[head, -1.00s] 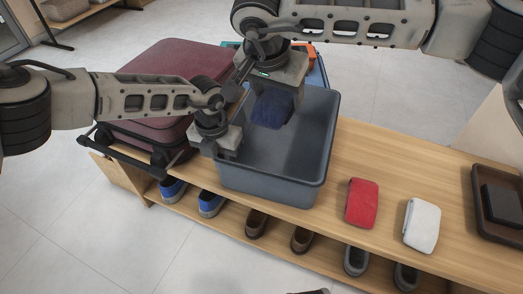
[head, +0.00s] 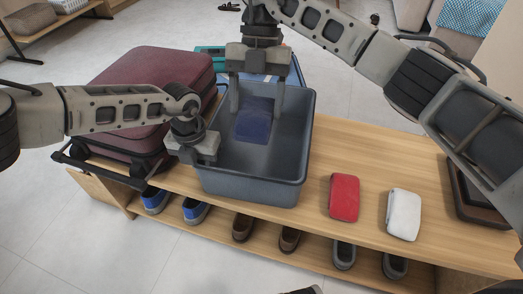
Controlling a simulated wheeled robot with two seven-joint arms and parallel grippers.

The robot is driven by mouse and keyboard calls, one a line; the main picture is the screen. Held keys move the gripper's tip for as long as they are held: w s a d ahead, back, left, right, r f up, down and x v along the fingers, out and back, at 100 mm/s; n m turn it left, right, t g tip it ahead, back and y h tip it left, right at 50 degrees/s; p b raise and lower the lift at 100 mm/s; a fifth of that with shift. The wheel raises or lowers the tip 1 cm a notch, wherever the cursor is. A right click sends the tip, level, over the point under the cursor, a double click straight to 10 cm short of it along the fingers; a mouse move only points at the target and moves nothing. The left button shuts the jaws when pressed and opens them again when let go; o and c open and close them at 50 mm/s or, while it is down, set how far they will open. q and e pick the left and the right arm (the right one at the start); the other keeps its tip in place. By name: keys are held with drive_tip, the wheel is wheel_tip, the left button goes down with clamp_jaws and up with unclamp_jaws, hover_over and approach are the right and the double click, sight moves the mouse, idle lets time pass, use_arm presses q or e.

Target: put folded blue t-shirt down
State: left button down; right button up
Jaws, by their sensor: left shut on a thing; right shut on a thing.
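The folded blue t-shirt (head: 254,122) is inside the grey bin (head: 262,188), near its back wall. My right gripper (head: 255,108) reaches into the bin from above, with a finger at each side of the t-shirt, and is shut on it. I cannot tell whether the t-shirt touches the bin floor. My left gripper (head: 205,153) is at the bin's left rim and is shut on it. Its fingertips are mostly hidden.
The bin stands on a wooden bench (head: 370,165). A dark red suitcase (head: 150,70) is at its left. Several shoes stand on the lower shelf.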

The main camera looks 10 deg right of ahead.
sight(273, 102)
drive_tip(key=m, duration=0.2)
drive_tip(key=d+m+t+y, duration=0.1)
drive_tip(key=m, duration=0.2)
drive_tip(key=m+t+y, duration=0.1)
drive_tip(key=m, duration=0.2)
drive_tip(key=shift+d+f, duration=0.25)
drive_tip(key=shift+d, duration=0.15)
drive_tip(key=m+t, duration=0.1)
drive_tip(key=m, duration=0.1)
drive_tip(key=d+m+t, duration=0.1)
drive_tip(key=m, duration=0.2)
drive_tip(key=shift+d+f+m+y, duration=0.2)
drive_tip(key=shift+m+y, duration=0.1)
drive_tip(key=shift+y, duration=0.1)
drive_tip(key=shift+f, duration=0.25)
wheel_tip(273, 102, down, 18)
drive_tip(key=shift+w+r, duration=0.1)
drive_tip(key=shift+r, duration=0.15)
drive_tip(key=shift+f, duration=0.1)
drive_tip(key=o, duration=1.1)
